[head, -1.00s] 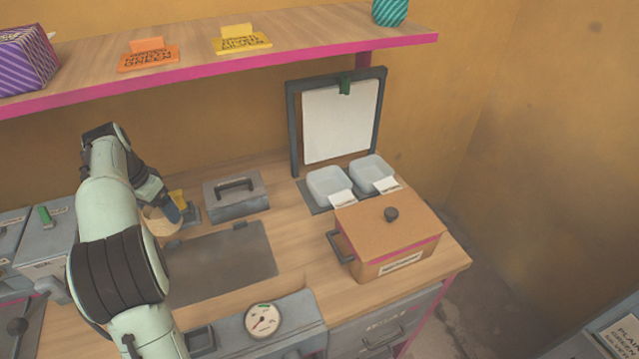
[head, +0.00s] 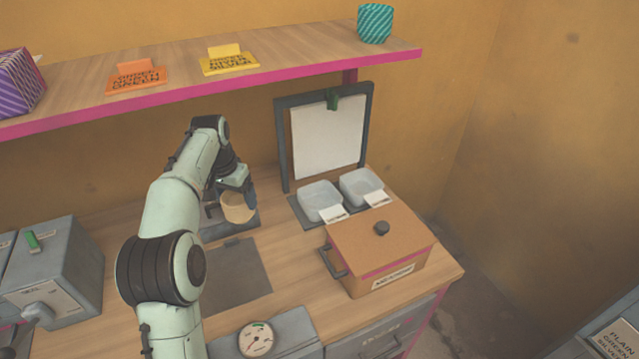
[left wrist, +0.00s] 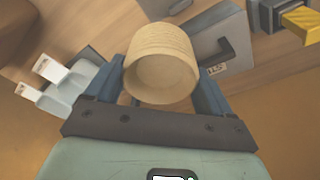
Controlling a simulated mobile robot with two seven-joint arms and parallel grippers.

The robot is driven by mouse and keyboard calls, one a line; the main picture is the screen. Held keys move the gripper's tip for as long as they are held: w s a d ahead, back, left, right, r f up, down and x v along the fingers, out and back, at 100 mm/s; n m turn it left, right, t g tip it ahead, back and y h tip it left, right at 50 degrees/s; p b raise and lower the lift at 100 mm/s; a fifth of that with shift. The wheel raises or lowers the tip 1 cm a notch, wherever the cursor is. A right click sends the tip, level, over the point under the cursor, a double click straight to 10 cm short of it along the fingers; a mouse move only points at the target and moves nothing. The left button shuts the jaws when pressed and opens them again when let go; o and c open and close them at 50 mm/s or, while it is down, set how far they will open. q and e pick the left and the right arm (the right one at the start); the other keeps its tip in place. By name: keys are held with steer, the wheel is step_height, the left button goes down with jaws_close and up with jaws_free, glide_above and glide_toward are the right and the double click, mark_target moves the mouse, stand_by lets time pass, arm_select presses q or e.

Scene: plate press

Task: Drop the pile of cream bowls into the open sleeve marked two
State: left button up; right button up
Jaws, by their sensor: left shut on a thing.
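Each has a white tag too small to read. I cannot tell which thing is the sleeve marked two. My right gripper is not in view.
A brown lidded pot (head: 374,254) stands at the right edge. A dark plate (head: 238,275) lies flat in the middle. The shelf (head: 290,48) overhangs the back. A grey machine (head: 55,270) stands left.

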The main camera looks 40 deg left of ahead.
arm_select(q)
steer(key=w+d+p, duration=0.5)
steer(key=w+p, duration=0.1)
steer(key=w, duration=0.5)
steer(key=w+d+p, duration=0.4)
steer(key=w+p, duration=0.1)
steer(key=w, duration=0.7)
steer(key=f, duration=0.4)
steer(key=s+f, duration=0.1)
steer(key=f, duration=0.2)
steer(key=shift+d, duration=0.1)
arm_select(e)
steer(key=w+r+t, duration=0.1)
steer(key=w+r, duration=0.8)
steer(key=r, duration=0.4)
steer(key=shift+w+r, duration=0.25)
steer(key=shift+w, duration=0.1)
arm_select(q)
steer(key=shift+s, duration=0.1)
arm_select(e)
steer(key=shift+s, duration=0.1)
